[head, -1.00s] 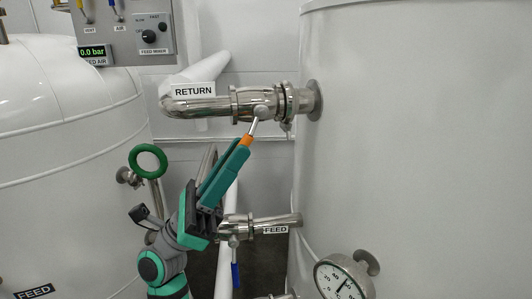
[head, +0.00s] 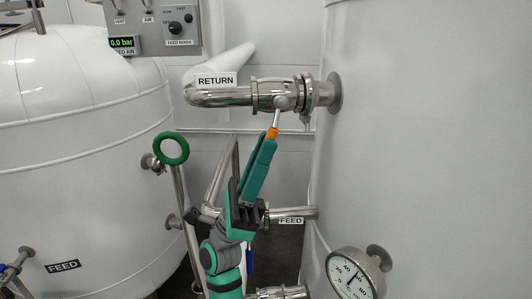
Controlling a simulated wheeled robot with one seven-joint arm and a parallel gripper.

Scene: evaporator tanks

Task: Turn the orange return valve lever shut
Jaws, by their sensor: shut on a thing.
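The return valve (head: 284,102) sits on the steel pipe under the RETURN label, beside the right tank. Its lever hangs down from the valve body, tilted slightly to the lower left. The lever's orange grip (head: 271,133) shows just above my fingers, and its lower part is hidden between them. My gripper (head: 268,142) is shut on the orange lever from below, with its teal fingers pointing up and a little to the right.
A green ring handle (head: 171,148) stands left of my arm. A control box (head: 150,27) hangs at upper left.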

